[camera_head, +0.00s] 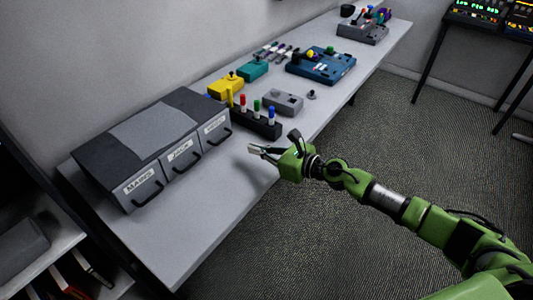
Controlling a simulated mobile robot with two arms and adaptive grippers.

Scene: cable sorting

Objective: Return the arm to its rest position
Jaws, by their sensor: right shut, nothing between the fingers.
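My right arm is green and comes in from the lower right. Its gripper (258,150) is shut and empty, above the front edge of the long grey table (190,236). It is just right of a dark box with labelled drawers (155,150). The drawers have dark handles and appear shut. One label reads MAINS and another seems to read JACK; the third is too small to read surely. My left gripper is not in view.
A black rack with coloured pegs (253,122), a grey pedal (283,102), a yellow device (226,87), a teal device (252,70) and a blue board (321,65) stand behind the gripper. Open floor (400,140) lies right of the table. A shelf (30,240) is at lower left.

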